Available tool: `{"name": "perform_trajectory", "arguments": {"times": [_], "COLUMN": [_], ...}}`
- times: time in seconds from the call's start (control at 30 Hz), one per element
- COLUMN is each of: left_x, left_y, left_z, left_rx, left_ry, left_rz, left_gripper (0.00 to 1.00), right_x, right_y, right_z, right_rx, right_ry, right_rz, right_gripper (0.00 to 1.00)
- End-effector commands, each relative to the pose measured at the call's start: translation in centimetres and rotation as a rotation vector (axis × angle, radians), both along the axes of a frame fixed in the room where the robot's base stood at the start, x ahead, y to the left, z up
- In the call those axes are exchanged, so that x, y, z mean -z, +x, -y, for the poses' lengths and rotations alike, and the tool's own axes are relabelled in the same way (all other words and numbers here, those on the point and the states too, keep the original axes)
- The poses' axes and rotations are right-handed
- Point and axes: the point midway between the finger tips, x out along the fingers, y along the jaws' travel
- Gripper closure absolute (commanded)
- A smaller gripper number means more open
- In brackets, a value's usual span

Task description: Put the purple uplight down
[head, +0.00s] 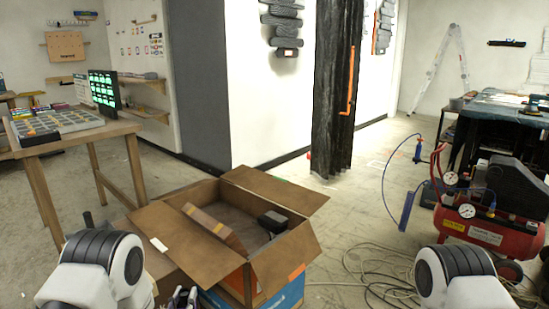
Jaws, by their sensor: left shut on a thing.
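My left gripper (180,298) shows at the bottom edge, just in front of the open cardboard box. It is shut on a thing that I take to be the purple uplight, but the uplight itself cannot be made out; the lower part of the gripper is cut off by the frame. My right arm shows at the bottom right, but its gripper is out of view.
The open cardboard box (262,192) holds a brown block (213,226) and a dark item (272,221). A wooden table (35,149) with a grid tray stands at left. A red compressor (480,228) and loose hoses lie at right. The middle floor is clear.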

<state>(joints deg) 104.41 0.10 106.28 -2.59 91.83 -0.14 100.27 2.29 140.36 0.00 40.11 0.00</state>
Motion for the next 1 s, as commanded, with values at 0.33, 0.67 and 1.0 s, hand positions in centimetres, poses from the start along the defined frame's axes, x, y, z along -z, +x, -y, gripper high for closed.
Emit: {"name": "perform_trajectory", "arguments": {"times": [0.33, 0.67, 1.0], "left_x": [0.1, -5.1, -14.7], "left_y": [-5.1, -6.3, -6.3], "left_z": [5.4, 4.1, 4.1], "left_rx": [0.016, -0.044, -0.044], "left_ry": [0.002, 0.0, 0.0], "left_rz": [-0.001, 0.002, 0.002], "left_gripper": [1.0, 1.0, 1.0], "right_x": [0.0, -3.8, -13.4], "right_y": [0.0, 0.0, 0.0], "right_z": [0.0, 0.0, 0.0], "right_rx": [0.0, 0.0, 0.0], "right_ry": [0.0, 0.0, 0.0], "right_rz": [0.0, 0.0, 0.0], "right_gripper": [0.6, 0.6, 0.6]}}
